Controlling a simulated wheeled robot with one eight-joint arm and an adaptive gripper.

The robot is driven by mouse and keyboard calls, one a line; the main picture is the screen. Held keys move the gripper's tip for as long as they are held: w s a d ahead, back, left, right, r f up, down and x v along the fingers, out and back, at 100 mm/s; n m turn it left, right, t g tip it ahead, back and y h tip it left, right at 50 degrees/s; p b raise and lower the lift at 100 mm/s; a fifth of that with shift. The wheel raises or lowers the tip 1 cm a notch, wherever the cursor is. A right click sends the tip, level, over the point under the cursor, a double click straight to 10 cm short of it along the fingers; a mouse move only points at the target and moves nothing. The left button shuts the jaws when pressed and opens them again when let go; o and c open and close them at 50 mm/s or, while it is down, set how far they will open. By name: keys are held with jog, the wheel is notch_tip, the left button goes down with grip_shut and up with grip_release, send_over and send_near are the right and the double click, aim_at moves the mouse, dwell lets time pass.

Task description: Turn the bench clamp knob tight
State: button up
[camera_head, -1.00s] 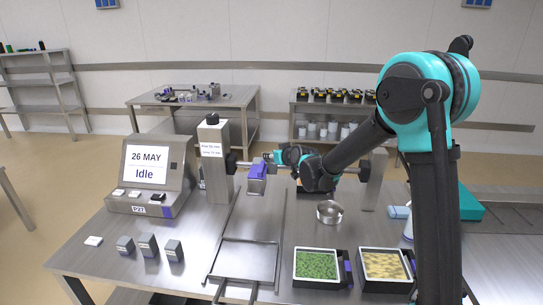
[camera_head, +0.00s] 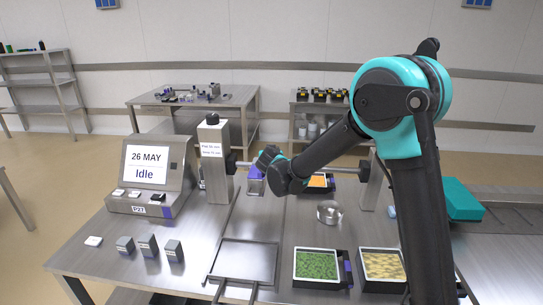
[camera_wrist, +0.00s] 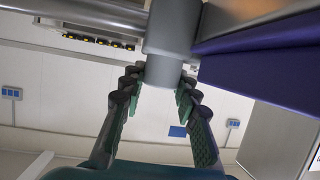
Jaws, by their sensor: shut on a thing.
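In the wrist view my gripper (camera_wrist: 160,82) has its two fingers on either side of the end of a grey cylinder, which looks like the clamp knob (camera_wrist: 172,35). The fingers are shut on it. A purple block (camera_wrist: 265,55) is close on the right of the knob. In the head view the purple block (camera_head: 255,185) hangs by the crossbar, right of the grey post (camera_head: 214,175). My wrist is beside it and hides the knob and fingertips. How tight the knob is cannot be told.
A display unit (camera_head: 152,175) reading "Idle" stands left of the post. A metal bowl (camera_head: 330,213), a tray of green food (camera_head: 316,264) and a tray of yellow food (camera_head: 382,267) are on the right. A crossbar (camera_head: 335,168) runs right to another post. Small grey blocks (camera_head: 148,247) stand front left.

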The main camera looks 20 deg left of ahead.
jog(key=m+h, duration=0.5)
jog(key=h, duration=0.1)
jog(key=shift+m+h, duration=0.3)
dwell(0.4)
jog(key=o, duration=1.2)
jog(key=shift+c, duration=0.2)
jog(key=shift+s, duration=0.1)
jog(key=v, duration=1.2)
jog(key=shift+a+f, duration=0.1)
